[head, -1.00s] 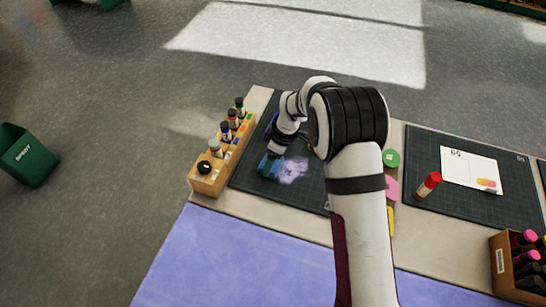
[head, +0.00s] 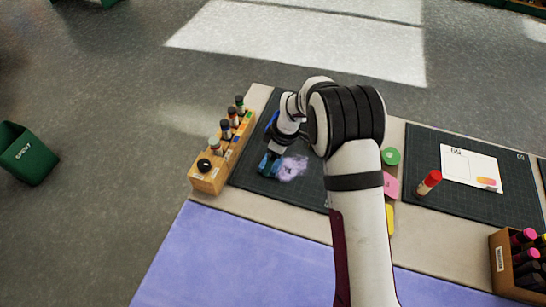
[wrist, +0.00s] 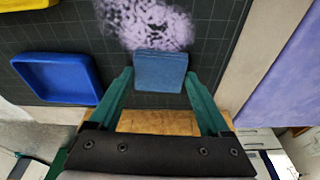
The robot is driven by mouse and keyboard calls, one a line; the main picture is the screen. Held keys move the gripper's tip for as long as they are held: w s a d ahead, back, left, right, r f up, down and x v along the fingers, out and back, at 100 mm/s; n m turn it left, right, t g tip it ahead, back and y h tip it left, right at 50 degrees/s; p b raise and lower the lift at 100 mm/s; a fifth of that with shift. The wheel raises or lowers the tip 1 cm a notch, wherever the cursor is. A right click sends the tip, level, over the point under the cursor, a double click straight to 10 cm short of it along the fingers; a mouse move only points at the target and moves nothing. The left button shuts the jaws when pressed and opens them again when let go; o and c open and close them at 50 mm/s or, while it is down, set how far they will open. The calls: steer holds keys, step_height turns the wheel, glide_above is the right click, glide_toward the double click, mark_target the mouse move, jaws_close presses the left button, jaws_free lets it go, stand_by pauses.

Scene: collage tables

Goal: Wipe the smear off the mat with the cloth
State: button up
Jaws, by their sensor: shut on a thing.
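The smear (head: 291,168) is a pale lilac blotch on the dark gridded mat (head: 250,180). In the wrist view the smear (wrist: 150,22) looks patchy, with dark mat showing through it. My gripper (wrist: 158,82) is shut on the blue cloth (wrist: 160,70), a folded pad between its two green fingers. The cloth's far edge meets the near edge of the smear in that view. In the head view my gripper (head: 269,166) is low over the mat at the left of the smear. My arm hides part of the mat's right side.
A wooden rack of bottles (head: 212,172) stands close at the left of the mat. A blue tray (wrist: 57,77) and part of a yellow one (wrist: 25,4) show in the wrist view. A second mat (head: 420,150) at the right holds a card (head: 470,168) and a red-capped bottle (head: 429,182).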

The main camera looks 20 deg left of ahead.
steer(key=shift+w+d, duration=0.1)
steer(key=shift+d, duration=5.35)
steer(key=shift+w+a, duration=0.1)
steer(key=shift+w, duration=0.75)
steer(key=shift+a, duration=0.25)
steer(key=shift+c, duration=0.6)
steer(key=shift+s+a, duration=0.1)
steer(key=shift+a, duration=5.15)
steer(key=shift+w, duration=0.75)
steer(key=shift+w+d, duration=0.15)
steer(key=shift+d, duration=5.45)
